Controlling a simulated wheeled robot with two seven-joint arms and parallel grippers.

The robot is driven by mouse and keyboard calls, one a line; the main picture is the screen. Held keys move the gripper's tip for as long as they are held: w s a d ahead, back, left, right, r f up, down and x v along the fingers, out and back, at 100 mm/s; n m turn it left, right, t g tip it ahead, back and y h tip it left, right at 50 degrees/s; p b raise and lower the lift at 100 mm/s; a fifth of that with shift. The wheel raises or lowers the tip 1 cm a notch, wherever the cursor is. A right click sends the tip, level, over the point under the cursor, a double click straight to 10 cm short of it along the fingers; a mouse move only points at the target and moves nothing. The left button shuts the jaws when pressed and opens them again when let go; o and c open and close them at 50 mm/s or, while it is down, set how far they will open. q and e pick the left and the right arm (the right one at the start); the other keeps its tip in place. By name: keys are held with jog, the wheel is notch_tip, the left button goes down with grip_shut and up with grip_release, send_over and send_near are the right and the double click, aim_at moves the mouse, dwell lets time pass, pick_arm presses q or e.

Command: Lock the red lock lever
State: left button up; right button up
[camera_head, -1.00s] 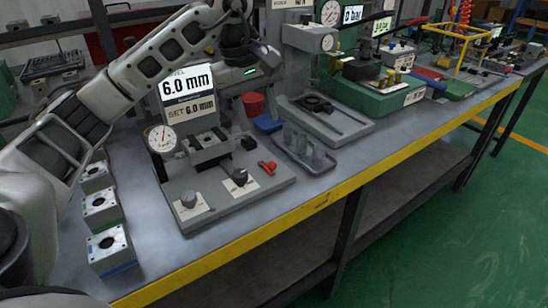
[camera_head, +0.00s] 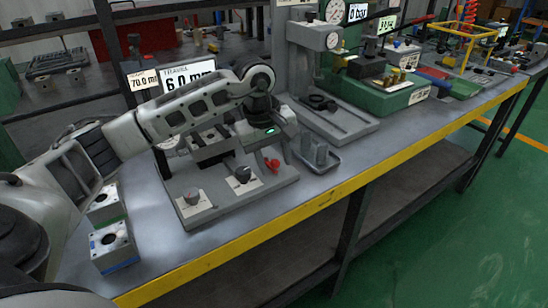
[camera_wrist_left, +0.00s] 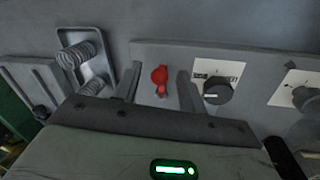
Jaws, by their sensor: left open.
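The red lock lever (camera_head: 272,165) sits on the front right part of the grey fixture base (camera_head: 215,212). In the left wrist view the red lever (camera_wrist_left: 160,77) lies between and just beyond the fingertips of my left gripper (camera_wrist_left: 158,80). The gripper is open and its fingers look apart from the lever. In the head view my left gripper (camera_head: 270,150) hangs above the fixture near the lever, and its fingers are hard to make out. My right gripper is not in view.
Square valve blocks (camera_head: 112,246) stand at the left. A display (camera_head: 188,78) is behind my arm.

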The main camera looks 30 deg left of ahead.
pick_arm(q)
grip_shut()
jog(key=shift+s+a+f+m+b, duration=0.1)
jog(key=shift+m+b, duration=0.3)
jog(key=shift+b, duration=0.05)
jog(key=shift+s+a+m, duration=0.1)
jog(key=shift+s+m, duration=0.05)
jog(key=shift+m, duration=0.25)
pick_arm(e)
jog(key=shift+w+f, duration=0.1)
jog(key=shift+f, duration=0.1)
pick_arm(q)
grip_release()
